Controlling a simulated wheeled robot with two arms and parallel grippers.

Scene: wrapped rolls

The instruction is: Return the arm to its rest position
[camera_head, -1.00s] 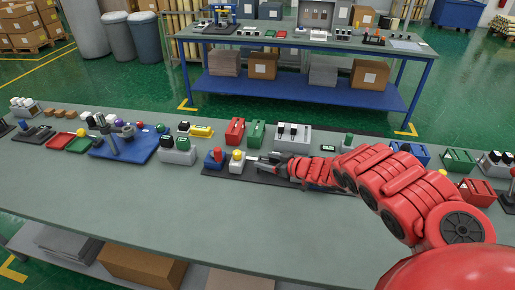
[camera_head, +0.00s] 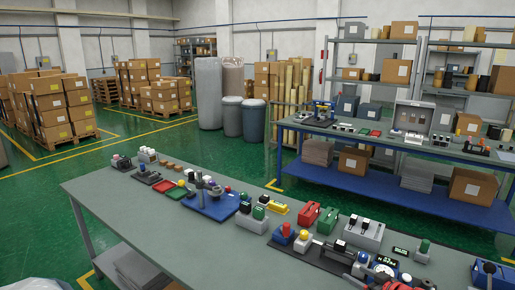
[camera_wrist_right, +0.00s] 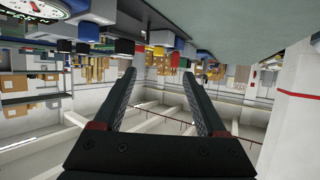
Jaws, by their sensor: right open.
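My right gripper (camera_head: 336,251) shows small and partly cut off at the lower right of the head view, over the dark mat near the yellow-button box (camera_head: 302,237). A bit of my red right arm (camera_head: 398,286) shows at the bottom edge. In the right wrist view the right gripper (camera_wrist_right: 158,75) has its two black fingers spread apart, with nothing between them. The wrist picture is upside down. My left gripper is not in view.
The grey workbench (camera_head: 150,215) carries several switch boxes, a blue tray (camera_head: 215,206), red and green boxes (camera_head: 310,214) and a grey control box (camera_head: 358,232). A dial (camera_wrist_right: 35,10) is near the gripper in the wrist view. The bench's front left is clear.

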